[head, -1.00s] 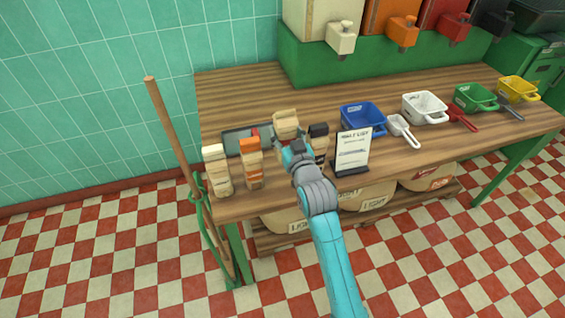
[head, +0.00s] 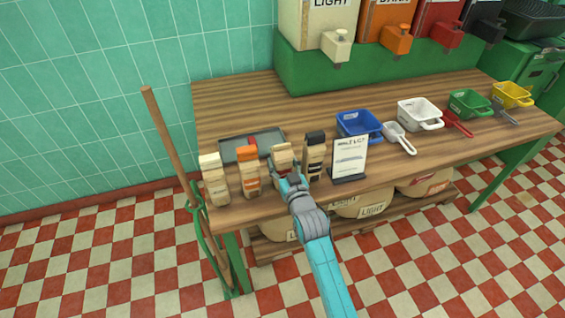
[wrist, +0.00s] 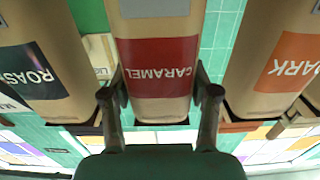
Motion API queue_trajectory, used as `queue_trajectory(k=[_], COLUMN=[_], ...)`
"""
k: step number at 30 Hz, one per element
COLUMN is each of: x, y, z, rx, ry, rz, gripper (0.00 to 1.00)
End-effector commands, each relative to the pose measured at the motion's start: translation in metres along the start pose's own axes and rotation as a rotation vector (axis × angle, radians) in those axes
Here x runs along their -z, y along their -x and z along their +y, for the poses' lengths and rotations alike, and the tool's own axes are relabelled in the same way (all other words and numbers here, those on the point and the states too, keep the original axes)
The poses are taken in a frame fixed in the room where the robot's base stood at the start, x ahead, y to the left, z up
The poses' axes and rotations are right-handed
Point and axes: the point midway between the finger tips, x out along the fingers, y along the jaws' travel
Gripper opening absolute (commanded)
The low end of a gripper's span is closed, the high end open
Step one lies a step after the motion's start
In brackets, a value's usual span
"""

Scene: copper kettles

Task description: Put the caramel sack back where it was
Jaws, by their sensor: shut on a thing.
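The caramel sack is a tan paper bag. In the wrist view its red CARAMEL label (wrist: 160,72) reads upside down and it stands between my two fingers. In the head view the sack (head: 283,154) is upright near the table's front left edge, in the row between the orange-topped sack (head: 249,180) and the black-topped sack (head: 314,155). My gripper (head: 285,176) is shut on it from the front. My gripper hides its lower part, so I cannot tell whether its base touches the table.
A white-topped sack (head: 214,180) stands at the row's left end. A sign card (head: 349,158) stands right of the black-topped sack. Scoops, including a blue one (head: 358,124), lie farther right.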

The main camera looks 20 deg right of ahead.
Motion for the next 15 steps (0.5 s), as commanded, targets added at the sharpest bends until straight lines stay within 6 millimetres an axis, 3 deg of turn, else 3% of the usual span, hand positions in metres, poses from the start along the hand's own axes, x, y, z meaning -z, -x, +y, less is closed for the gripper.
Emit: queue_trajectory(k=[3, 4, 6, 15], x=[-0.0032, -0.0028, -0.0026, -0.0022], y=[0.0, -0.0001, 0.0, -0.0001], z=[0.0, 0.0, 0.0, 0.0], rx=[0.0, 0.0, 0.0, 0.0], ry=[0.0, 0.0, 0.0, 0.0], rz=[-0.001, -0.001, -0.001, 0.0], gripper=[0.13, 0.67, 0.85, 0.85])
